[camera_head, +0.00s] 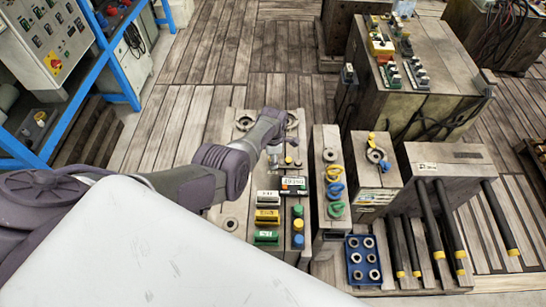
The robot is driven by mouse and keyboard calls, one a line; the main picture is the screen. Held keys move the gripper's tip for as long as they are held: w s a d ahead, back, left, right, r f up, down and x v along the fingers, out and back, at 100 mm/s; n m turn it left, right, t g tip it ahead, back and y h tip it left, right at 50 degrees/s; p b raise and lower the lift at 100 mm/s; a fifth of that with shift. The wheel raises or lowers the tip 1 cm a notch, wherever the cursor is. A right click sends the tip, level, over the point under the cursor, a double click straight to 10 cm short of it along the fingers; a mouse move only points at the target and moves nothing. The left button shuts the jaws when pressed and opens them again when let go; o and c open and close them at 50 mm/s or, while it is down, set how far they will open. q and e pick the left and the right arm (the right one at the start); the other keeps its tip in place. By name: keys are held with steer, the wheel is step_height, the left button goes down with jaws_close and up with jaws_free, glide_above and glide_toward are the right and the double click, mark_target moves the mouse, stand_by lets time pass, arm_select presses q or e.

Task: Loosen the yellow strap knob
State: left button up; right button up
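Several yellow parts show, and I cannot tell for sure which is the strap knob. A yellow loop-shaped handle (334,171) sits on a narrow grey block, above a blue loop (335,190) and a green loop (336,210). A small yellow round knob (298,224) sits on the larger block, with a blue knob (298,241) just below it. My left gripper (274,160) points down over the larger block, left of the yellow loop and apart from it. Its fingers are too small to tell open or shut. My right gripper is not in view.
A display box (293,184) and coloured labelled blocks (267,216) lie below my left gripper. A blue tray (351,275) of rings stands at the lower right, beside black yellow-tipped bars (450,225). A blue rack (118,60) stands left. The plank floor (200,90) behind is clear.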

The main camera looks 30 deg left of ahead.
arm_select(q)
steer(key=shift+d, duration=0.1)
step_height(320, 180, up, 12)
steer(key=shift+s+d, duration=0.15)
steer(key=shift+s, duration=0.15)
stand_by(0.6)
steer(key=shift+f, duration=0.1)
